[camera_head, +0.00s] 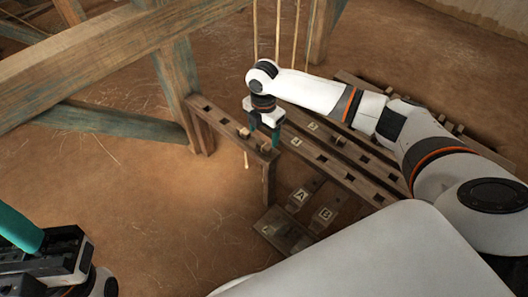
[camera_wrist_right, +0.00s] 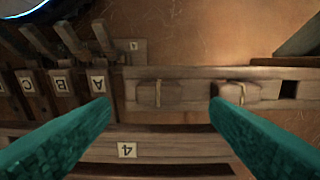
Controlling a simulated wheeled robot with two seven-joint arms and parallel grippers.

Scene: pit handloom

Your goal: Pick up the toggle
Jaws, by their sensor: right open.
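Two small wooden blocks, each with a cord round it, sit on a slotted wooden rail (camera_head: 226,125); I cannot tell which is the toggle. In the right wrist view one block (camera_wrist_right: 158,94) lies between the fingertips, and the other block (camera_wrist_right: 238,91) is partly behind the right-hand finger. In the head view they show small, as a near block (camera_head: 265,147) and a far block (camera_head: 244,131). My right gripper (camera_head: 264,136) is open and empty above the rail, its teal fingers (camera_wrist_right: 160,106) spread wide. My left gripper (camera_head: 45,258) is at the bottom left, its jaw opening unclear.
Pedals labelled A (camera_head: 298,196) and B (camera_head: 323,214) lie near the rail's right end. A heavy timber frame (camera_head: 110,50) and several hanging cords (camera_head: 277,35) stand beyond. The earthen floor at left is clear.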

